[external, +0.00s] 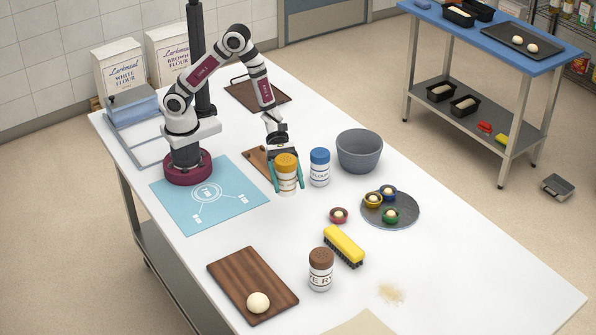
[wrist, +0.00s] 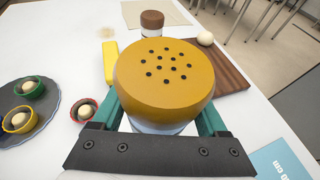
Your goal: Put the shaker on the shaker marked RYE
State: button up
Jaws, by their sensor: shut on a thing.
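My gripper (external: 286,178) is shut on a shaker with an orange-yellow lid (external: 287,162) and a white body. Its perforated lid fills the middle of the wrist view (wrist: 165,75), between the teal fingers. The shaker is upright; I cannot tell whether its base touches the table. The shaker marked RYE (external: 320,272) has a brown lid and stands upright at the front of the table, beyond the held shaker in the wrist view (wrist: 152,22). A shaker with a blue lid (external: 320,168) stands just right of my gripper.
A yellow brush (external: 344,245) lies just behind the RYE shaker. A wooden board (external: 236,278) with a dough ball (external: 258,302) is to its left.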

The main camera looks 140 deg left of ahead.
jog(key=w+d+r, duration=0.7)
jog(key=w+d, duration=0.2)
jog(key=w, duration=0.2)
jog(key=w+d+r, duration=0.6)
jog(key=w+d, duration=0.3)
jog(key=w, duration=0.3)
send_over(324, 262)
jog(key=shift+m+h, duration=0.3)
notch_tip(324, 262, down, 10)
jog(key=shift+f, duration=0.4)
jog(key=o, duration=1.5)
jog(key=shift+f, duration=0.1)
